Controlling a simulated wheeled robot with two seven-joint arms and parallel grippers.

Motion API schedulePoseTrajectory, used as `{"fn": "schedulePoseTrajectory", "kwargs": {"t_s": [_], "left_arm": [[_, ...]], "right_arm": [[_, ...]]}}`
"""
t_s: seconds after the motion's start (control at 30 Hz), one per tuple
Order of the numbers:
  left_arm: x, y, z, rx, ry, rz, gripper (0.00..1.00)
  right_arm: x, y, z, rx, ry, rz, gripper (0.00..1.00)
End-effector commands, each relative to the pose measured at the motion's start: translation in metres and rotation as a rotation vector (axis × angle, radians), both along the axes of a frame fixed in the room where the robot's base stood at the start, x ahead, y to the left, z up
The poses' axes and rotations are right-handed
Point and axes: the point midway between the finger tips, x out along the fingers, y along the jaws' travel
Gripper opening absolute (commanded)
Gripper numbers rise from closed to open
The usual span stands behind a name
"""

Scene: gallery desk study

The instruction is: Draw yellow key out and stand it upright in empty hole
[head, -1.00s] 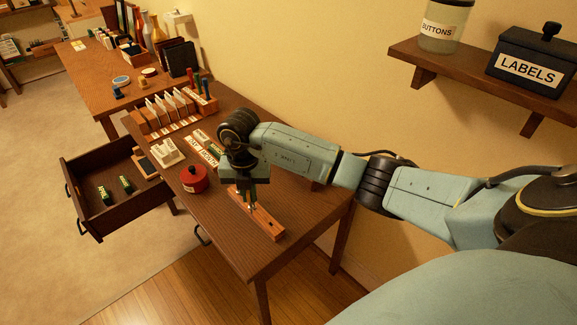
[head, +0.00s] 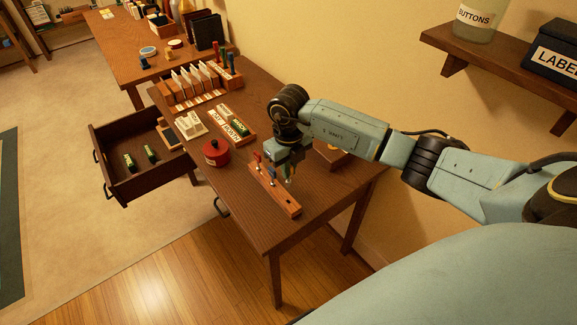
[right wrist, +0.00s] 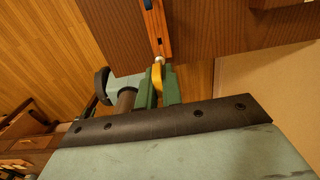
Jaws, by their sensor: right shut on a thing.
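The wooden key block (head: 285,203) lies near the front of the desk. It also shows in the right wrist view (right wrist: 158,25). A red key (head: 257,159) and a blue key (head: 270,173) stand in its far part; the blue one shows at the top of the right wrist view (right wrist: 148,4). My right gripper (head: 288,174) is at the block's right side, pointing down. In the right wrist view its green fingers (right wrist: 158,88) are shut on the yellow key (right wrist: 157,77). The key's pale end points to the block; whether it touches a hole I cannot tell. My left gripper is not in view.
A red pot (head: 216,153) stands left of the block, with a labelled letter tray (head: 232,126) behind it. An open drawer (head: 135,170) sticks out at left. A small wooden piece (head: 330,156) lies behind my right arm. The near desk corner is clear.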

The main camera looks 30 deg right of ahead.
Motion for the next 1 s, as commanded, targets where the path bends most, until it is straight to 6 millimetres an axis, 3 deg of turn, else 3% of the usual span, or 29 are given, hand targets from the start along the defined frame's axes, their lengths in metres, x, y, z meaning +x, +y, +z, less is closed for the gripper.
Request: {"fn": "schedulePoseTrajectory", "kwargs": {"t_s": [0.63, 1.0], "left_arm": [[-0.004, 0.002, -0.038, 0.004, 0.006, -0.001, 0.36], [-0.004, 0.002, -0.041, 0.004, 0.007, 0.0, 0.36]], "right_arm": [[0.0, 0.0, -0.05, 0.0, -0.001, -0.001, 0.0], [0.0, 0.0, -0.054, 0.0, -0.002, -0.001, 0.0]]}}
